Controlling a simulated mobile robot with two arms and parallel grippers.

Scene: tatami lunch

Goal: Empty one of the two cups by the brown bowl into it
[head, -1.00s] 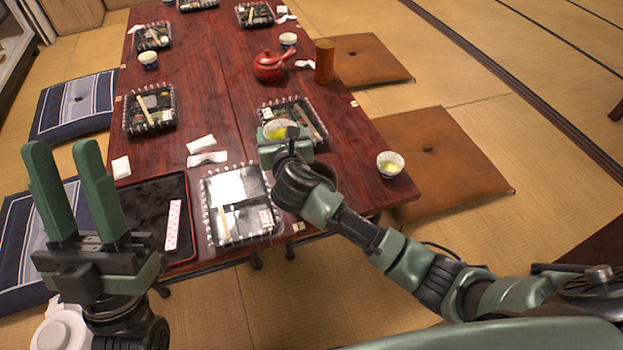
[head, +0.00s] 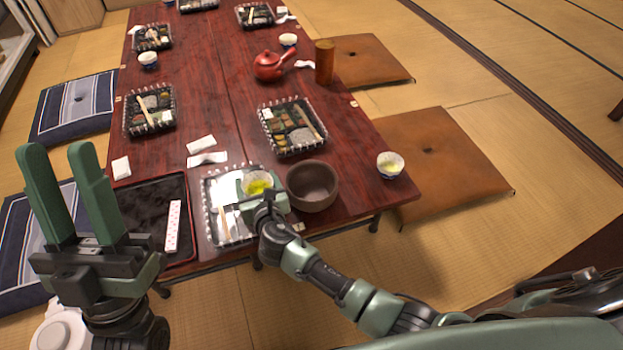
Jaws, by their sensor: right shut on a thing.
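The brown bowl (head: 312,187) stands on the near right part of the table, and its visible inside looks empty. My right gripper (head: 262,196) is shut on a white cup (head: 257,180) with green tea in it. It holds the cup just left of the bowl, over the near bento tray; the gripper hides part of the cup. The cup looks roughly upright. The second cup (head: 390,165), pale with some greenish tea, stands right of the bowl near the table's right edge. My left gripper (head: 58,155) is open and empty at the left, pointing up.
The near bento tray (head: 210,235) lies under the held cup. A black tray (head: 150,205) with a patterned strip is left of it. Another bento tray (head: 292,127) sits behind the bowl. A red teapot (head: 268,66) and a brown cylinder (head: 325,62) stand farther back.

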